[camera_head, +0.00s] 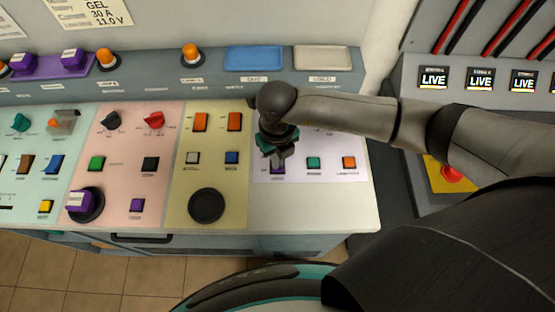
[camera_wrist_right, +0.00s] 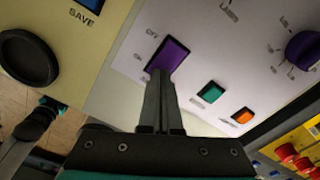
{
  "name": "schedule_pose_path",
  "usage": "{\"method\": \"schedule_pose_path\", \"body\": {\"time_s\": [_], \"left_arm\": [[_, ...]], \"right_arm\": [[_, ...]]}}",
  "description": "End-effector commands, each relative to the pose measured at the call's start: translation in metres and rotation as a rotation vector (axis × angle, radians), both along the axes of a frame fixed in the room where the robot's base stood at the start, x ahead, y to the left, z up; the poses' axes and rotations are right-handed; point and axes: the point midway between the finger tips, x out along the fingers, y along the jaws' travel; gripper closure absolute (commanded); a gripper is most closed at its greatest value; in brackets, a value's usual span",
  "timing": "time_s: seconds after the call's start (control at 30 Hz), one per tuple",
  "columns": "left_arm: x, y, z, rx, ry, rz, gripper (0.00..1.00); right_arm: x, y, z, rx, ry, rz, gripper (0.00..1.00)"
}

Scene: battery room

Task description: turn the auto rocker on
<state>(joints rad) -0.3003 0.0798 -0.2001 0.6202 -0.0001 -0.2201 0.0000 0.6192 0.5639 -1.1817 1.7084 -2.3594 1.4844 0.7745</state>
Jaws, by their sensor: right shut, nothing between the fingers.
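A purple rocker (camera_wrist_right: 168,55) sits on the pale lilac panel, with "OFF" printed by its upper end in the right wrist view; its name is too small to read. In the head view it shows just below my right gripper's fingers (camera_head: 278,168). My right gripper (camera_head: 279,158) is shut and empty, pointing down at this rocker. In the right wrist view its fingertips (camera_wrist_right: 160,76) overlap the rocker's lower end; I cannot tell whether they touch. What seems to be my left arm shows at the lower left of the wrist view, its fingers unclear.
A green button (camera_head: 313,162) and an orange button (camera_head: 348,162) are right of the rocker. A purple knob (camera_wrist_right: 304,48) stands farther right in the wrist view. A black round pad (camera_head: 206,205) lies on the yellow panel. Blue (camera_head: 253,58) and beige (camera_head: 322,58) trays are behind.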

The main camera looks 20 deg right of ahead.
Motion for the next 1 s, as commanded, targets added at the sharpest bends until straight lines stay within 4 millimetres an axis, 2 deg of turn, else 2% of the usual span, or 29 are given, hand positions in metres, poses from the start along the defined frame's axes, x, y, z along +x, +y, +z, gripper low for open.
{"method": "schedule_pose_path", "body": {"time_s": [0.3, 0.47, 1.0], "left_arm": [[0.0, 0.0, -0.004, 0.0, 0.0, 0.0, 1.0], [0.0, 0.0, 0.0, 0.0, 0.0, 0.0, 1.0], [0.0, 0.0, 0.036, 0.0, 0.0, 0.0, 1.0]], "right_arm": [[0.0, 0.0, -0.005, 0.0, 0.0, 0.0, 1.0], [0.0, 0.0, -0.001, 0.0, -0.001, 0.0, 1.0], [0.001, 0.0, 0.042, 0.0, -0.001, -0.001, 1.0]]}}
